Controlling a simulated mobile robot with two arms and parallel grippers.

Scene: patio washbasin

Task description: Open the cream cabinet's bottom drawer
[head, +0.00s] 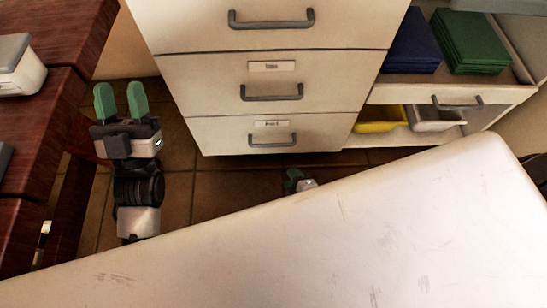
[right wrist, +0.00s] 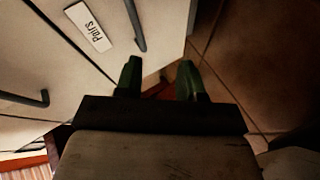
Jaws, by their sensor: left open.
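The cream cabinet (head: 180,80) stands at the back centre in the head view, with its drawers stacked. Its bottom drawer (head: 215,135) looks shut, flush with the one above, and has a grey bar handle (head: 273,141) under a small label. In the right wrist view the labelled drawer front (right wrist: 65,35) and its handle (right wrist: 136,25) are close beyond the fingertips. My left gripper (head: 120,98) is open, left of the cabinet, touching nothing.
A pale slab (head: 330,230) fills the foreground and hides most of my right arm. A dark red wooden table (head: 55,75) is at left. A shelf unit with blue (head: 408,45) and green stacks (head: 470,42) and a yellow tray (head: 380,122) adjoins at right. Tiled floor is clear before the cabinet.

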